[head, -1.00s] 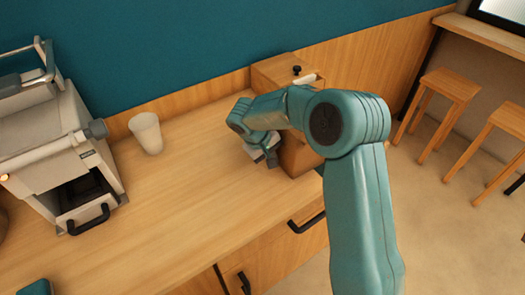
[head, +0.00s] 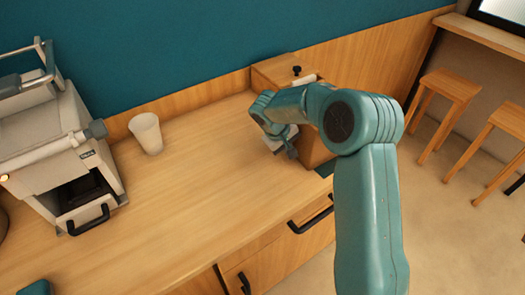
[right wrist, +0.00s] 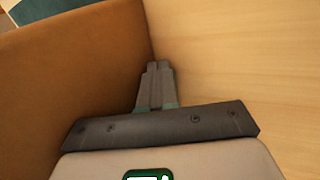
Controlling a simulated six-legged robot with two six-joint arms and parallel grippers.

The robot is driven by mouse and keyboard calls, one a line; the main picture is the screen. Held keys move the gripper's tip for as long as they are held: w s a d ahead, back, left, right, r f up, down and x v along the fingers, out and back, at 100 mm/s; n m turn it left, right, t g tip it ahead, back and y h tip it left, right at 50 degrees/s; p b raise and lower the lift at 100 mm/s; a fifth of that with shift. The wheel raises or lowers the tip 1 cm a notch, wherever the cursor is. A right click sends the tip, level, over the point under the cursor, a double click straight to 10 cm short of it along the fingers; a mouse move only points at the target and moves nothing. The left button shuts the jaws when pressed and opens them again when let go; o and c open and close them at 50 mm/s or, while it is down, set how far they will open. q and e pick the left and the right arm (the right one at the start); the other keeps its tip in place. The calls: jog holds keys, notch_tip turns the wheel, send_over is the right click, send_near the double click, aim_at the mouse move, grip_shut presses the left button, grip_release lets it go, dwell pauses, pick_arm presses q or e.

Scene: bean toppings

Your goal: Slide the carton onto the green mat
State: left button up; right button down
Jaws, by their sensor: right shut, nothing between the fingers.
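The carton (head: 316,150) is a brown box near the right end of the counter, largely behind my right arm in the head view. Its brown wall (right wrist: 75,75) fills the left of the right wrist view. My right gripper (head: 290,155) is low over the counter at the carton's left side. In the wrist view its fingers (right wrist: 157,66) are shut and empty, close beside the carton wall; whether they touch it I cannot tell. A dark green patch, apparently the mat (head: 325,169), shows at the counter's right edge; the rest is hidden. My left gripper is not seen.
A wooden box with a black knob (head: 297,70) stands against the back wall behind the carton. A white cup (head: 146,133) and a coffee machine (head: 60,150) are at the left. The middle counter (head: 190,200) is clear. Stools (head: 447,98) stand beyond its right edge.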

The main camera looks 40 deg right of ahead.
aim_at(312, 130)
jog(key=shift+s+d+p, duration=0.15)
jog(key=shift+d+p, duration=0.05)
jog(key=shift+d, duration=1.3)
jog(key=shift+s+d+p, duration=0.15)
jog(key=shift+d+p, duration=0.05)
jog(key=shift+d, duration=1.35)
jog(key=shift+s+d+p, duration=0.15)
jog(key=shift+d+p, duration=0.05)
jog(key=shift+d, duration=1.3)
jog(key=shift+w+a+f+b, duration=0.1)
jog(key=shift+a+b, duration=0.45)
jog(key=shift+a, duration=1)
notch_tip(312, 130, up, 10)
jog(key=p, duration=0.6)
jog(key=shift+r, duration=0.2)
jog(key=shift+f, duration=0.1)
